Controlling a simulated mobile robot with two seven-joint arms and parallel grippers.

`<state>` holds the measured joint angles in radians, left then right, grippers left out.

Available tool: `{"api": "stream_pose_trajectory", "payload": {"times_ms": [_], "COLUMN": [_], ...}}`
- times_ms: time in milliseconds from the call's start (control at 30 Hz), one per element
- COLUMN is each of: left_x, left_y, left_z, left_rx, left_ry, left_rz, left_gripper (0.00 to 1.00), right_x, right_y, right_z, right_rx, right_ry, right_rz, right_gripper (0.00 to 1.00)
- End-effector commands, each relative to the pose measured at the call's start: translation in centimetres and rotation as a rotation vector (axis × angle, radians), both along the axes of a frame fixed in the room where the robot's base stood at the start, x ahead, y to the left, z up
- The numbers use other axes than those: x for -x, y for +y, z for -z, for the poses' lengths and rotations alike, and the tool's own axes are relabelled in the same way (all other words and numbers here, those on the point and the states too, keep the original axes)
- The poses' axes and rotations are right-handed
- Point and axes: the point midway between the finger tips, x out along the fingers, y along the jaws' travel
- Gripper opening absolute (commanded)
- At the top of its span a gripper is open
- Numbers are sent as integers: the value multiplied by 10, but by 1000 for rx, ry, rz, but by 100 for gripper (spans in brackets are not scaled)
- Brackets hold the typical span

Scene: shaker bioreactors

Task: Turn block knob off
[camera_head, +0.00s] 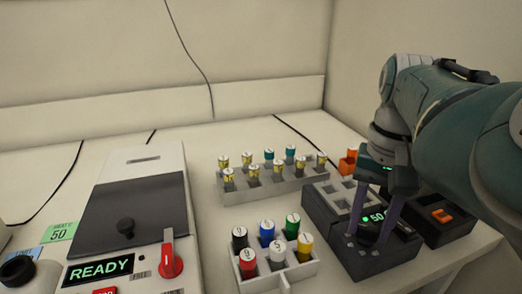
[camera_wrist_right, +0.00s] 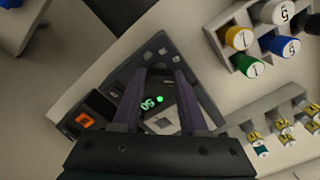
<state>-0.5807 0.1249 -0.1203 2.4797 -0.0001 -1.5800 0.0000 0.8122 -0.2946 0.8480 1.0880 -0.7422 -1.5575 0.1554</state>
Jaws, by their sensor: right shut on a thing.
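The dark heating block (camera_head: 342,254) stands at the right of the bench with a lit green "50" display and a green lamp. It also shows in the wrist view (camera_wrist_right: 150,60), with the green digits lit. My right gripper (camera_head: 368,236) reaches down onto its front panel. The fingers are shut on the dark block knob (camera_head: 368,232), which is mostly hidden between them. In the wrist view the fingertips (camera_wrist_right: 164,72) lie at the panel, and the knob is hard to make out. The knob's angle cannot be told. My left gripper is not in view.
A second dark unit with an orange switch (camera_head: 441,215) sits right beside the block. A rack of coloured-cap vials (camera_head: 276,278) and a grey tube rack (camera_head: 262,190) stand left of it. A white device with a red-handled knob (camera_head: 170,263) and a READY display is at left.

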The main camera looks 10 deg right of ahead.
Motion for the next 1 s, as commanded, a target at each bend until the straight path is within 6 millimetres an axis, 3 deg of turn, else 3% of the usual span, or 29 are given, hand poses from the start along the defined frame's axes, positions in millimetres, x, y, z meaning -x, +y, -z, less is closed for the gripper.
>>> {"api": "stream_pose_trajectory", "payload": {"times_ms": [267,600,1000], "left_x": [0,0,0], "left_y": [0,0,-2], "left_z": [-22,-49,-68], "left_rx": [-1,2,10], "left_ry": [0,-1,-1], "left_rz": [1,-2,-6], "left_gripper": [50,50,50], "right_x": [1,1,1], "right_y": [-1,-2,-1], "right_z": [-4,-3,-2], "right_rx": [1,2,1], "right_ry": [4,5,3], "right_rz": [-149,-463,-842], "right_gripper": [0,0,0]}}
